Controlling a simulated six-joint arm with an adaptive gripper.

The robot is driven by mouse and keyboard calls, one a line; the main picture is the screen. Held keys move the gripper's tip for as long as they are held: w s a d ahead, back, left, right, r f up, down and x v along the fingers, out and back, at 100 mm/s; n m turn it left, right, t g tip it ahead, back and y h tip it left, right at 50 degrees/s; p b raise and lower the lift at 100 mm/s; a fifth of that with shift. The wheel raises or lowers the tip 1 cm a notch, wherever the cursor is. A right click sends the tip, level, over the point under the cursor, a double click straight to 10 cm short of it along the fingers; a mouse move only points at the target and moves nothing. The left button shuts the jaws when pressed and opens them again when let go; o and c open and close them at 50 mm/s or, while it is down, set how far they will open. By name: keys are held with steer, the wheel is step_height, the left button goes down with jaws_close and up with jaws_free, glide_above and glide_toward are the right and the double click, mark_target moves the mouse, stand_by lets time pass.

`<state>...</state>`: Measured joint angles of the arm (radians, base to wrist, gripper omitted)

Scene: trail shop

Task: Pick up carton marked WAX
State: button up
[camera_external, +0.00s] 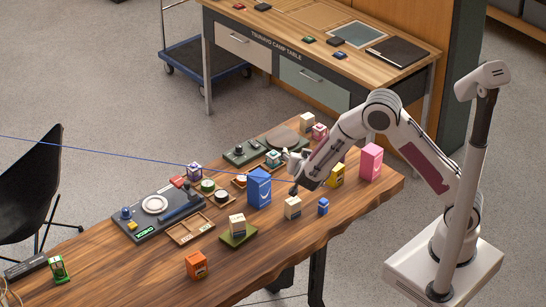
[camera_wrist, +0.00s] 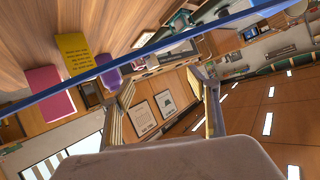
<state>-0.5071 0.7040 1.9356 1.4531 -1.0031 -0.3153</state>
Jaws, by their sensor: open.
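Several cartons stand on the wooden table; no lettering is readable enough for me to tell which is marked WAX. A tall blue carton (camera_external: 258,187) stands left of my gripper (camera_external: 296,184), and a cream carton (camera_external: 293,207) is just below it in the picture. A small blue carton (camera_external: 323,206), a yellow carton (camera_external: 337,175) and a pink carton (camera_external: 371,162) stand to the right. Farther left are another cream carton (camera_external: 237,225) on a green pad and an orange carton (camera_external: 196,265). In the wrist view my gripper (camera_wrist: 165,108) is open and empty, with the yellow carton (camera_wrist: 75,52) off to the left.
A grey device (camera_external: 160,209), a divided wooden tray (camera_external: 190,228) and small round tins crowd the table's middle and far side. A thin blue line (camera_external: 120,148) crosses the scene near my gripper. The table's near left part is mostly bare.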

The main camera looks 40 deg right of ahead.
mark_target(333, 177)
steer(key=s+d+f+m+g+h, duration=0.1)
steer(key=s+f, duration=0.1)
steer(key=s, duration=0.1)
steer(key=s+d+f+m+g+h, duration=0.1)
steer(key=s+f+g+h, duration=0.1)
steer(key=s+d+f+g+h, duration=0.1)
steer(key=s+d+f, duration=0.1)
steer(key=s+f, duration=0.1)
steer(key=shift+s+d+f+m+h, duration=0.1)
steer(key=shift+s+m+h, duration=0.2)
steer(key=shift+s+m, duration=0.1)
steer(key=shift+s+d+f+g, duration=0.15)
steer(key=shift+s+f+g, duration=0.05)
steer(key=shift+s+g, duration=0.3)
steer(key=shift+w, duration=0.1)
steer(key=shift+x, duration=1.3)
steer(key=shift+w+d, duration=0.1)
steer(key=shift+d, duration=0.05)
steer(key=shift+w+r+x, duration=0.1)
steer(key=shift+r+x, duration=0.05)
steer(key=shift+x, duration=1.05)
steer(key=shift+w+r+x, duration=0.15)
steer(key=shift+r+x, duration=0.05)
steer(key=shift+x, duration=1.05)
